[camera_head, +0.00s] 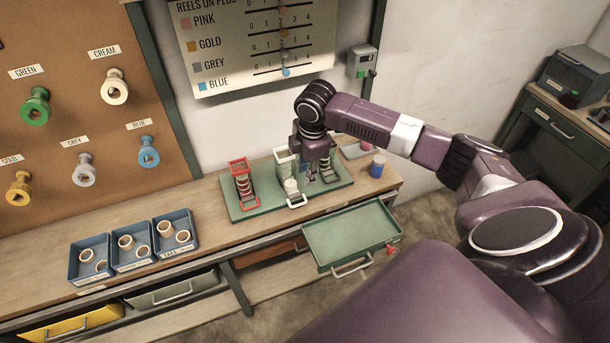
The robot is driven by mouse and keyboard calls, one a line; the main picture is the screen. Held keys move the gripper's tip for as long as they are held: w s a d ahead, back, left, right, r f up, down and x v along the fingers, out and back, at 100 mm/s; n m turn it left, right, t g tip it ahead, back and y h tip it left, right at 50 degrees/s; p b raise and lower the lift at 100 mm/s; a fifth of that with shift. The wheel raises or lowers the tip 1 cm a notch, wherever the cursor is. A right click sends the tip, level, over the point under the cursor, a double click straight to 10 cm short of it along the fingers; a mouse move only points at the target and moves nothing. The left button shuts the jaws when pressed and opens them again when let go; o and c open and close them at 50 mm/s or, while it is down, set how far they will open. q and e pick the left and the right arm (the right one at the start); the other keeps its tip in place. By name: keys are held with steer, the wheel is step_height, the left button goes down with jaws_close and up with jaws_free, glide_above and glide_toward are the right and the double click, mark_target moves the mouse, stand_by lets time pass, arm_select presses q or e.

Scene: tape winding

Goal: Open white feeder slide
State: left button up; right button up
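The white feeder (283,161) stands in the middle of a green base plate (258,207) on the bench, between a red feeder (240,178) and a dark feeder. Its white slide handle (297,204) is a pale loop at the front, near the plate's front edge. Pale rolls show just behind this handle. How far the slide is out is hard to tell. My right gripper (311,178) points down just right of the white feeder, partly hiding the dark feeder. Its fingers are too small and dark to read. My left gripper is not in view.
An open green drawer (350,238) juts out below the feeders. Blue bins (130,252) with rings stand on the bench at left. A blue jar (377,167) stands at the bench's right end. The bench between bins and plate is clear.

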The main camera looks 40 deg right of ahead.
step_height(320, 180, up, 2)
steer(key=shift+s+r, duration=0.15)
